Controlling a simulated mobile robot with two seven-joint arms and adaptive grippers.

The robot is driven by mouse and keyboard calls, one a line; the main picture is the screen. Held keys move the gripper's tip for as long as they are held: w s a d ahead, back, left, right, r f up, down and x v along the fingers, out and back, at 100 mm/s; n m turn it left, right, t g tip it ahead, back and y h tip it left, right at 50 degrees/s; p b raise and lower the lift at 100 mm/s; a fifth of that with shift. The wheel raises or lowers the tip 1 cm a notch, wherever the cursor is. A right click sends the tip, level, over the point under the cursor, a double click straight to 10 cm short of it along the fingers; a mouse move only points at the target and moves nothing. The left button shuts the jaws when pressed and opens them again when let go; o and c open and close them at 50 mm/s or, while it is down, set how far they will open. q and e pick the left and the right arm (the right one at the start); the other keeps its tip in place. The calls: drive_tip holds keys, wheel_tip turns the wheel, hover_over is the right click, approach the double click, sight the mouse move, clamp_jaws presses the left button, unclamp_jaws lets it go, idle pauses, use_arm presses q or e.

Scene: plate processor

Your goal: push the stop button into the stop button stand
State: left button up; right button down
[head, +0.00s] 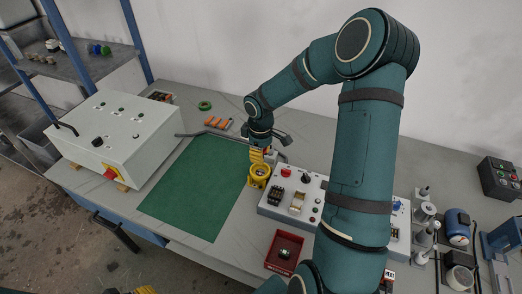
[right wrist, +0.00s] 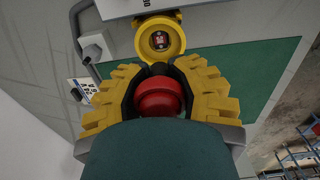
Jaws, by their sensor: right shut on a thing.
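My right gripper (head: 259,153) is over the far right edge of the green mat, with its yellow fingers pointing down. In the right wrist view the right gripper (right wrist: 160,76) is shut on the red stop button (right wrist: 160,97). The fingers mostly hide the button in the head view. The yellow round stop button stand (head: 259,177) is just below the fingertips. In the right wrist view the stand (right wrist: 147,38) lies just ahead of the fingertips, its round opening in sight. I cannot tell whether button and stand touch. A yellow bit of my left gripper (head: 146,290) shows at the bottom edge.
The green mat (head: 195,190) is bare to the left of the stand. A white control panel (head: 276,200) stands close on the right, partly behind my arm. A large grey box (head: 120,130) is at the left. A red tray (head: 285,252) lies in front.

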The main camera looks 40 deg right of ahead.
sight(260, 173)
drive_tip(key=shift+w+f+b, duration=0.15)
drive_tip(key=shift+f+b, duration=0.35)
drive_tip(key=shift+f, duration=0.15)
drive_tip(key=shift+f+b, duration=1.85)
drive_tip(key=shift+f, duration=0.55)
drive_tip(key=shift+f, duration=0.25)
drive_tip(key=c, duration=0.7)
unclamp_jaws()
drive_tip(key=shift+r, duration=0.15)
wheel_tip(260, 173, up, 12)
drive_tip(key=shift+f, duration=0.1)
